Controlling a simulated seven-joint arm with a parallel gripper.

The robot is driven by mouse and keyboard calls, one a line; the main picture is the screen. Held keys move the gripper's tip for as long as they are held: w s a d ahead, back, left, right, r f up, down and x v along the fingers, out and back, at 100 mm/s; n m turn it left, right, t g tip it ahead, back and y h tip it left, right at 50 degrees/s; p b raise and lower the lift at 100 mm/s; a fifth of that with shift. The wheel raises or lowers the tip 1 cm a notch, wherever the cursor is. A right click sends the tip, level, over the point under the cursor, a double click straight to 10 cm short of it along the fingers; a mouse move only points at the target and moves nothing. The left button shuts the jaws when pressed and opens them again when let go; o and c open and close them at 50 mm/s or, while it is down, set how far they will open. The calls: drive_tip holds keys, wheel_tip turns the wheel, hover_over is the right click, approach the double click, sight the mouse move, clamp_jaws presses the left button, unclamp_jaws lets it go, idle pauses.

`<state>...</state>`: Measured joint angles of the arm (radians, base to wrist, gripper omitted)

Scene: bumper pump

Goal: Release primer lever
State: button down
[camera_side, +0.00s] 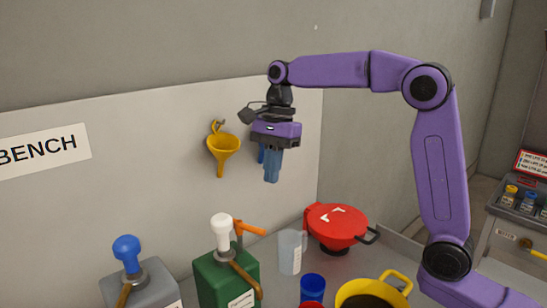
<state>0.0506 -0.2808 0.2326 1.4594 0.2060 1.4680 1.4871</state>
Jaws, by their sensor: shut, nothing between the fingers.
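My gripper (271,178) points down with its blue fingers together and empty. It hangs in the air in front of the white back panel, well above the bench. Below and left of it stands a green pump (227,277) with a white knob (222,228) on top and a brown spout. An orange lever (249,228) sticks out to the right from the pump's top. My gripper is apart from the lever. A grey pump with a blue knob (127,250) stands further left. The lower parts of both pumps are cut off by the picture edge.
A clear beaker (290,252) and a red lidded pot (336,224) stand right of the green pump. A yellow pan (375,291) and blue cup (312,287) are in front. A yellow funnel (223,146) hangs on the panel. The air around my gripper is mostly clear.

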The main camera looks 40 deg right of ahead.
drive_tip(key=shift+v, duration=1.5)
